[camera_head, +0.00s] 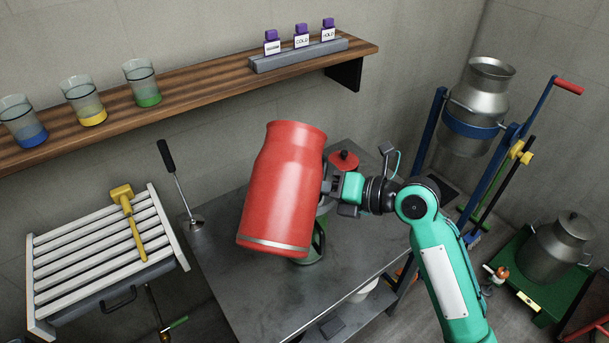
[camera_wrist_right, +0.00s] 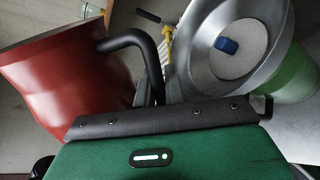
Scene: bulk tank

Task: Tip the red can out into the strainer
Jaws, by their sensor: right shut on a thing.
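The red can (camera_head: 283,190) hangs above the steel table, mouth end up and leaning a little in the head view. It also shows at the left of the right wrist view (camera_wrist_right: 70,85). My right gripper (camera_head: 328,187) is shut on its black side handle (camera_wrist_right: 125,42). The strainer (camera_wrist_right: 190,62) is a wide steel bowl with a pale disc and a small blue thing inside, on a green body (camera_wrist_right: 300,75). It is beside the can in the wrist view. In the head view the can hides most of it; a green part (camera_head: 318,243) shows below. My left gripper is out of view.
A red lid (camera_head: 343,160) is behind the can. A slatted rack (camera_head: 100,255) with a yellow mallet (camera_head: 131,215) is left of the steel table (camera_head: 225,265). A wooden shelf (camera_head: 205,85) carries beakers and purple-topped bottles. A steel can in a blue stand (camera_head: 472,130) is at right.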

